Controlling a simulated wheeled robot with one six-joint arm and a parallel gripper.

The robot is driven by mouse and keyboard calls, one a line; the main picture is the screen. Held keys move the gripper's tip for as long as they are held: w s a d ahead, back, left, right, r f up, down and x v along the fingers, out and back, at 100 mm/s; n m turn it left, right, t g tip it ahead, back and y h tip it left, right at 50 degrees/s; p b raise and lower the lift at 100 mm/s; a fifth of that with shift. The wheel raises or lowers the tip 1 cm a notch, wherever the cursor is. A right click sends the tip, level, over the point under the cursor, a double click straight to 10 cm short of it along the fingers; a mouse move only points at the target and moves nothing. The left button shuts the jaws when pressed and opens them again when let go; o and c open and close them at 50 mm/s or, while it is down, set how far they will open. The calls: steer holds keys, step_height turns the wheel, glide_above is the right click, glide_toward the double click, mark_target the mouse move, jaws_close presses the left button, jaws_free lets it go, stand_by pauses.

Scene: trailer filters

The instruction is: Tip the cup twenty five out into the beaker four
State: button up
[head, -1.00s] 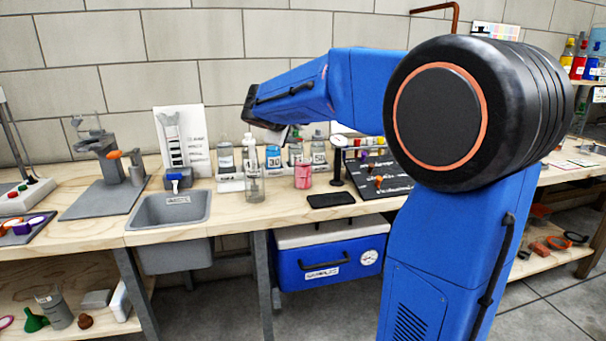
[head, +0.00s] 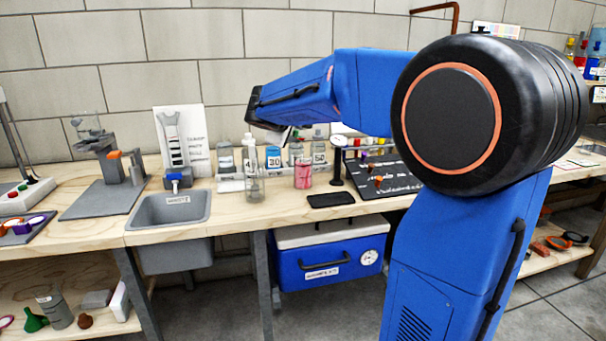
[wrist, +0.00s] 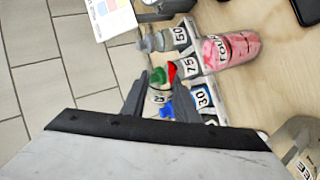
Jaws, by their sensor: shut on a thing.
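My gripper (wrist: 160,100) is shut on a small pale cup (wrist: 158,97) with a label I cannot read; I take it for cup twenty five. Green, red and blue bits show at or beside it. In the head view the dark wrist (head: 268,118) is above the back of the bench, and the cup is mostly hidden. Beaker four (wrist: 230,50), with pink-red contents and a FOUR label, lies to the upper right of the fingers in the wrist view, apart from them. It also stands on the bench in the head view (head: 303,176).
Behind the beaker stands a row of labelled cups, among them 30 (head: 273,158) and 50 (head: 319,155). A clear beaker (head: 255,188) stands left of beaker four. A black phone-like slab (head: 331,200) lies in front right; a sink (head: 168,210) is at left.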

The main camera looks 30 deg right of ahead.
steer(key=shift+s+d+f+m+t, duration=0.1)
steer(key=shift+s+f+m+t, duration=0.05)
steer(key=shift+f+m+t, duration=0.35)
stand_by(1.4)
steer(key=shift+s+d+r+m+t, duration=0.2)
steer(key=shift+s+m+t, duration=0.15)
steer(key=shift+m+t, duration=0.45)
steer(key=shift+s+d+r+m+t, duration=0.15)
steer(key=shift+s+m+t, duration=0.2)
steer(key=shift+m+t, duration=0.4)
stand_by(4.5)
